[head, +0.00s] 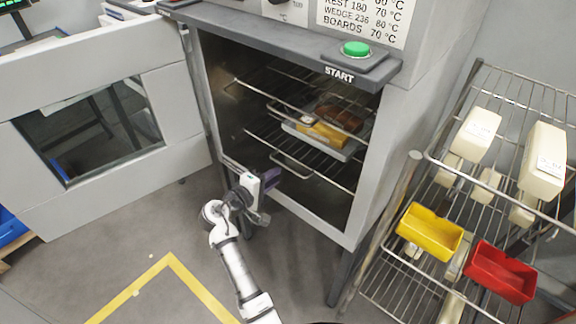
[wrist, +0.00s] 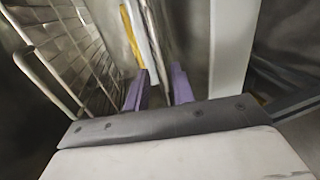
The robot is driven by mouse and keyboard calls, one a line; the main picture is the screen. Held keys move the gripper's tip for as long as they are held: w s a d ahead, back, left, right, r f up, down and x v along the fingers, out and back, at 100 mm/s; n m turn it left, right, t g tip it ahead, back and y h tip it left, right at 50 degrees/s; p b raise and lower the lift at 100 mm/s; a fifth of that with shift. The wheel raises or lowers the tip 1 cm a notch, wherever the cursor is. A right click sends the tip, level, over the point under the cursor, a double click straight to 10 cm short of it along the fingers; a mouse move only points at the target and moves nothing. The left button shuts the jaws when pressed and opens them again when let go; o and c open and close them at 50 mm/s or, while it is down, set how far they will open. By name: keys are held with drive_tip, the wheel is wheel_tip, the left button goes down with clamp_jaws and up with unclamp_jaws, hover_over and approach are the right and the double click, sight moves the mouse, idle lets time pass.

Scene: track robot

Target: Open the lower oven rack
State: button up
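The oven (head: 372,165) stands open, its front opening facing me. Inside are two wire racks, and the lower oven rack (head: 325,172) has a wire loop handle (head: 291,166) at its front edge. My gripper (head: 272,178) is at the oven opening, just below and left of that handle in the head view. In the wrist view my gripper (wrist: 160,78) shows two purple fingers apart, with no thing clearly held. Wire rack bars (wrist: 65,50) run along the left of the wrist view. Whether the fingers touch the handle cannot be told.
The oven door (head: 185,105) is swung wide to the left. A wire shelf (head: 395,290) with yellow and red bins stands at right. Floor with yellow tape (head: 170,258) is clear.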

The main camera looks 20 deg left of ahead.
sight(288, 167)
drive_tip(key=p+x, duration=0.1)
drive_tip(key=x, duration=0.6)
drive_tip(key=shift+w+d, duration=0.1)
drive_tip(key=shift+w, duration=0.25)
drive_tip(key=shift+c, duration=0.5)
clamp_jaws()
